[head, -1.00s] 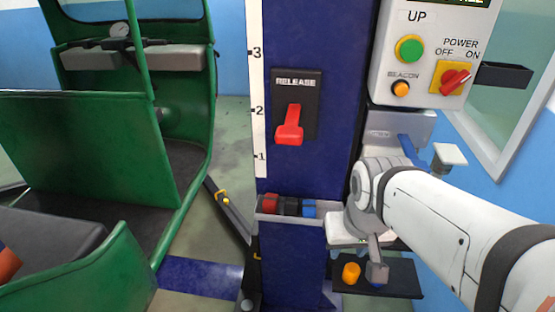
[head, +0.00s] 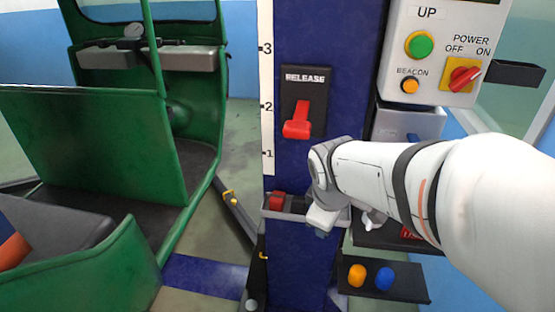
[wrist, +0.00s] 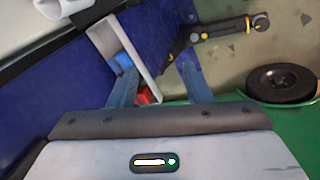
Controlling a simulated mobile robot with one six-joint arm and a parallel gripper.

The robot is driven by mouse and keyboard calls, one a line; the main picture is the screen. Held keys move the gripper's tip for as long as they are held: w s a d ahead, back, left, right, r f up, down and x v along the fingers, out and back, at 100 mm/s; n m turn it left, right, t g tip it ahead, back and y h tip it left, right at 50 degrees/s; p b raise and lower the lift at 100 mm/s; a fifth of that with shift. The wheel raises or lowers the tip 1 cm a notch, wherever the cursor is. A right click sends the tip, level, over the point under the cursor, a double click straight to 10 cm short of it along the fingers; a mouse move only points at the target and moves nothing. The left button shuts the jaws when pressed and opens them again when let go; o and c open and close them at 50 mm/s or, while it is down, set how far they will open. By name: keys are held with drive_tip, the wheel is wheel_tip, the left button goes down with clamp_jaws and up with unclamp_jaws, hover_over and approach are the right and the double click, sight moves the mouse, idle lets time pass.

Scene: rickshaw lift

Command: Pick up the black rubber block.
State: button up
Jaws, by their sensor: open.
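The black rubber block (head: 295,203) shows only in part in the head view. It sits in a small grey tray (head: 275,215) on the blue post, just right of a red block (head: 277,200). My gripper covers the tray's right part. In the wrist view my gripper (wrist: 157,66) is open, its two fingers apart over the tray area. The tray's pale rim (wrist: 147,68) runs between the fingers. A blue block (wrist: 122,60) is by the left finger, and the red block (wrist: 145,96) is lower down. I cannot make out the black block there.
A red release lever (head: 297,120) is above the tray. A control box (head: 445,50) hangs at the upper right. A lower shelf (head: 400,292) holds an orange knob (head: 357,274) and a blue one (head: 384,278). A green rickshaw (head: 90,145) stands at the left.

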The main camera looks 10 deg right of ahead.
drive_tip(key=w+f+n+t+b, duration=0.15)
drive_tip(key=w+f+n, duration=0.25)
drive_tip(key=w+n, duration=0.6)
drive_tip(key=n+t+b, duration=0.1)
drive_tip(key=n+b, duration=0.1)
drive_tip(key=n, duration=1)
approach(298, 202)
drive_tip(key=f, duration=0.2)
drive_tip(key=shift+w+d+f+h+b, duration=0.15)
drive_tip(key=shift+w+f+b, duration=0.15)
drive_tip(key=shift+w+f, duration=0.25)
drive_tip(key=shift+w+d+f+h+b, duration=0.15)
drive_tip(key=shift+w+f+b, duration=0.15)
drive_tip(key=shift+w+f, duration=0.3)
drive_tip(key=shift+b+x, duration=0.65)
drive_tip(key=shift+x, duration=0.6)
drive_tip(key=shift+s+a+f, duration=0.1)
drive_tip(key=shift+a+f, duration=0.1)
drive_tip(key=shift+f, duration=0.25)
drive_tip(key=shift+w+d+f, duration=0.15)
drive_tip(key=shift+w+f, duration=0.3)
drive_tip(key=shift+w, duration=0.15)
drive_tip(key=shift+s+r, duration=0.1)
drive_tip(key=shift+r, duration=0.05)
drive_tip(key=shift+c, duration=0.5)
drive_tip(key=c, duration=0.7)
drive_tip(key=shift+c, duration=0.7)
